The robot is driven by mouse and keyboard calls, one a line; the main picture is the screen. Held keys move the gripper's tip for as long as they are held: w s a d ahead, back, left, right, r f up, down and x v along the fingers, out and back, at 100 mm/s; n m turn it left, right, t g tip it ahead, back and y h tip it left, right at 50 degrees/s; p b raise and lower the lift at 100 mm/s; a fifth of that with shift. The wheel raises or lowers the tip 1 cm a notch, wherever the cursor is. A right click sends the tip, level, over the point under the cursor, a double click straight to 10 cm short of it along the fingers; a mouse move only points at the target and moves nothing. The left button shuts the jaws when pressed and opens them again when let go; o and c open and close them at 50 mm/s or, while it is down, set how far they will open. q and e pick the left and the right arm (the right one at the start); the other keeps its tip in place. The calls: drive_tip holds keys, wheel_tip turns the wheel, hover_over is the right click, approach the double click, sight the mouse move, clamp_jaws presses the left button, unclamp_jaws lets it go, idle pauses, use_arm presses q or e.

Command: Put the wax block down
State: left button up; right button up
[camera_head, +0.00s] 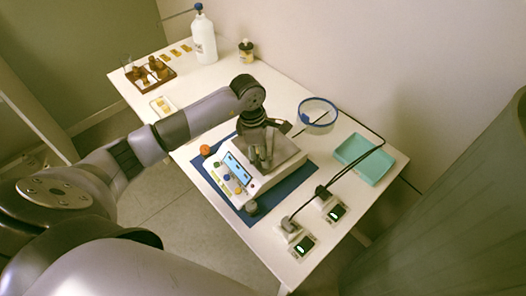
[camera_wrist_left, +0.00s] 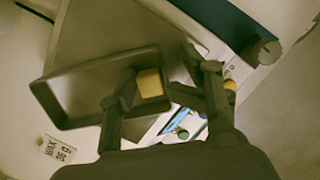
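The wax block (camera_wrist_left: 150,83) is a small yellow piece in the left wrist view, between the fingers of my left gripper (camera_wrist_left: 161,78). It lies close to the left finger, with a gap to the right finger, so the gripper looks open. The block shows at the right end of a dark rectangular rim (camera_wrist_left: 95,75); whether it rests on a surface is not clear. In the head view my left gripper (camera_head: 260,160) points down over the grey top of a white device (camera_head: 240,190) with a blue display. The block cannot be made out there. My right gripper is out of view.
The device stands on a blue mat (camera_head: 282,190). To its right are a teal tray (camera_head: 372,165), two small units with green displays (camera_head: 303,246) and cables. A blue-rimmed clear bowl (camera_head: 317,115) is behind. A bottle rack (camera_head: 150,75) and white bottle (camera_head: 203,42) stand far back.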

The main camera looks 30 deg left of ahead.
sight(257, 152)
use_arm(q)
wheel_tip(257, 152, up, 13)
drive_tip(key=a+b, duration=0.1)
drive_tip(key=b, duration=0.1)
drive_tip(key=shift+s+a+f, duration=0.15)
drive_tip(key=shift+s+a, duration=0.1)
drive_tip(key=shift+a, duration=0.05)
